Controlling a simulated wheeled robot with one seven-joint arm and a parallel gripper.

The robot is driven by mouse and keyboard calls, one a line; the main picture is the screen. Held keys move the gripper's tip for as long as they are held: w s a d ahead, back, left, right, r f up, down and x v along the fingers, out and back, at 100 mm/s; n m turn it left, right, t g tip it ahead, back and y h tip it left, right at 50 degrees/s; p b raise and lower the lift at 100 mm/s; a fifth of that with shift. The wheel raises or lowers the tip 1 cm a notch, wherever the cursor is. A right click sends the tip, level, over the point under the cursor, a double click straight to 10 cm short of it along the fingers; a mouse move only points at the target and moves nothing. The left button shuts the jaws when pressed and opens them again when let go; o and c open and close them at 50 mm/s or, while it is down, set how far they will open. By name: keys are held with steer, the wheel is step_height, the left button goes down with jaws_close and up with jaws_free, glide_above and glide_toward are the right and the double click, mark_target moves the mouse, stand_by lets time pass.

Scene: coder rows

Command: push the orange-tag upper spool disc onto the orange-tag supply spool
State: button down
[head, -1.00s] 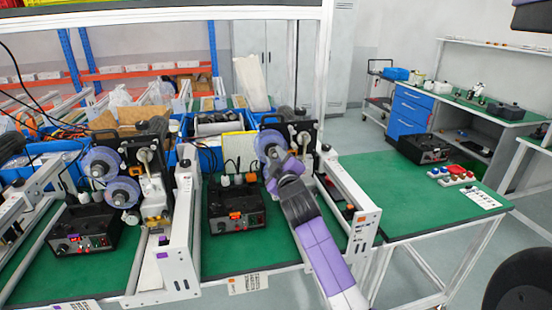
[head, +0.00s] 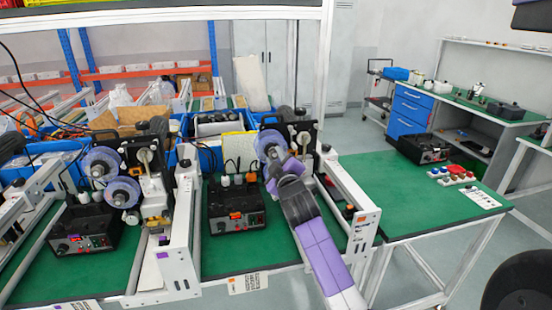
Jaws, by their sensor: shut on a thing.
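The orange-tag coder (head: 302,128) is the right one of two black coders, by a white rail with an orange tag (head: 361,222). Its upper spool disc (head: 268,141), a translucent blue-violet disc, stands upright at the coder's upper left. My gripper (head: 275,168) is at the disc's lower right edge, shut on it. My wrist and purple arm hide the jaws and the area below. The supply spool behind the disc is mostly hidden, so I cannot tell whether the disc is seated on it.
The left coder, with a purple-tag rail (head: 164,256), carries two similar discs (head: 121,192). A black control box (head: 237,208) sits left of my arm, with small white bottles behind it. White rails flank my arm. The green table (head: 420,195) at right has free room.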

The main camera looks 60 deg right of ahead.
steer(key=shift+w+d, duration=0.4)
stand_by(0.3)
steer(key=c, duration=1)
jaws_free()
steer(key=shift+s+a, duration=0.1)
steer(key=b+v, duration=0.1)
steer(key=v, duration=0.6)
steer(key=shift+s+a+b, duration=0.2)
steer(key=shift+s+b, duration=0.05)
steer(key=shift+b, duration=0.15)
